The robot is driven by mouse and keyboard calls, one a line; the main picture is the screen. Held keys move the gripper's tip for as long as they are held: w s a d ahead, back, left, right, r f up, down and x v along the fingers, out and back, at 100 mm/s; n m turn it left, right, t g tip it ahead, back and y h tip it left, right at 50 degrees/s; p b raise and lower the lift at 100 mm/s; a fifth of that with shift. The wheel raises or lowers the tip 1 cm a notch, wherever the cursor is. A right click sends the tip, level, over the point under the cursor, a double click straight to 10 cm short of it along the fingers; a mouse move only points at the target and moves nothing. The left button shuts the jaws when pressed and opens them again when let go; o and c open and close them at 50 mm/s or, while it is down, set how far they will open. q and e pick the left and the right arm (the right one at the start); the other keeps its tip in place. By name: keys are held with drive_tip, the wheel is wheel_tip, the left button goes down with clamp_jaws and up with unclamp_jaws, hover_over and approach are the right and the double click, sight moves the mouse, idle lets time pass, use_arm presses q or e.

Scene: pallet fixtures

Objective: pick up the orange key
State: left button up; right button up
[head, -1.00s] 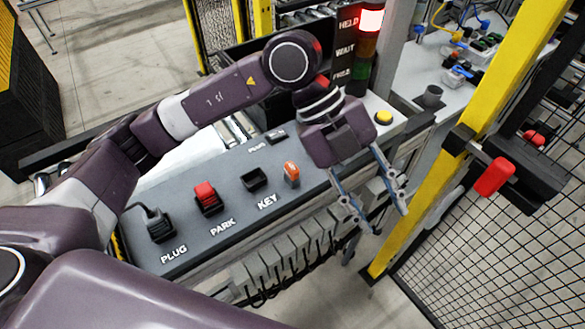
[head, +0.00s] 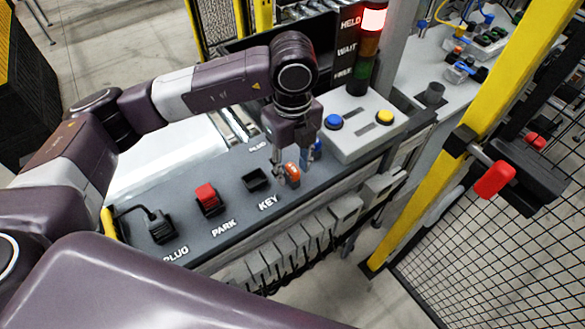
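The orange key (head: 292,173) stands upright in the dark panel (head: 235,216), just above the white KEY label in the head view. My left gripper (head: 293,176) points down over it, with one finger on each side of the key. The fingers look apart, open around the key; whether either one touches it is too small to tell. The gripper's body hides what is just behind the key. My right gripper is not in view.
A black empty socket (head: 256,179) and a red block (head: 207,196) sit left of the key, with a black plug and cable (head: 160,226) further left. A grey box with blue and yellow buttons (head: 359,125) stands right.

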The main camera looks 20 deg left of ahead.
use_arm(q)
drive_tip(key=shift+f, duration=0.4)
drive_tip(key=shift+c, duration=0.3)
clamp_jaws()
drive_tip(key=shift+r, duration=0.1)
